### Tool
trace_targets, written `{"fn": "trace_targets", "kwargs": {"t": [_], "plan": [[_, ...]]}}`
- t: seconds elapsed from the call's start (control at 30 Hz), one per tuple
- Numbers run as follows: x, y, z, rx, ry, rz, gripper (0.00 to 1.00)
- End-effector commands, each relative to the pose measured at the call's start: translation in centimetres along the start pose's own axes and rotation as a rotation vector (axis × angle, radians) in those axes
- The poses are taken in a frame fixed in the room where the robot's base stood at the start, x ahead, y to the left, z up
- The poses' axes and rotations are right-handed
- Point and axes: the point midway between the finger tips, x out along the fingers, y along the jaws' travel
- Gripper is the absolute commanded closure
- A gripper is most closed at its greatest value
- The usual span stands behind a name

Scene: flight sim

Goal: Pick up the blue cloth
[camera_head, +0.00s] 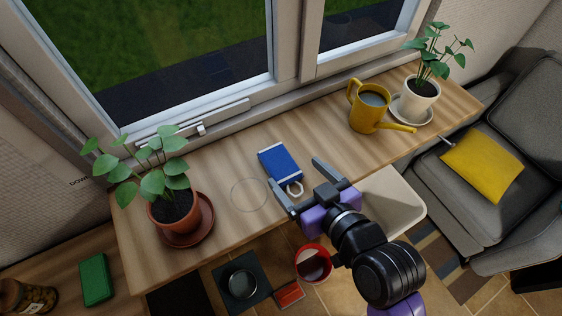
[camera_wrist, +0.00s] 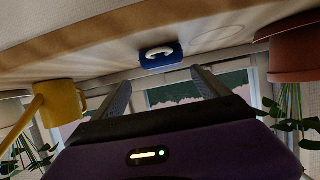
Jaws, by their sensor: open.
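The blue cloth (camera_head: 279,163) lies on the wooden table (camera_head: 225,165) near its middle, as a flat folded block with a white loop at its near end. It also shows in the wrist view (camera_wrist: 155,61), upside down at upper centre, with the white loop facing the camera. My gripper (camera_head: 295,173) is open and empty, its two fingers pointing toward the cloth from the table's front edge. The wrist view (camera_wrist: 160,77) shows the cloth between the lines of the fingers, beyond their tips. No contact shows.
A potted plant (camera_head: 172,208) stands on the left, and a yellow watering can (camera_head: 365,110) and a white-potted plant (camera_head: 418,98) on the right. The window (camera_head: 290,60) backs the table. A white bin (camera_head: 393,203) and red bucket (camera_head: 313,263) are below the front edge.

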Motion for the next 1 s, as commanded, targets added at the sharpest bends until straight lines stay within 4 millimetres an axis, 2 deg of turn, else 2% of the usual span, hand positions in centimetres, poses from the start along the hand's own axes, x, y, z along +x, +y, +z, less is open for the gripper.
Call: {"fn": "trace_targets", "kwargs": {"t": [0.6, 0.87, 0.9, 1.0], "plan": [[7.0, -0.7, 0.3, 0.000, -0.003, -0.001, 0.15], [7.4, -0.7, 0.3, 0.000, -0.002, 0.000, 0.15], [7.4, -0.7, 0.3, 0.000, -0.002, 0.000, 0.17], [7.4, -0.7, 0.3, 0.000, -0.002, 0.000, 0.36]]}}
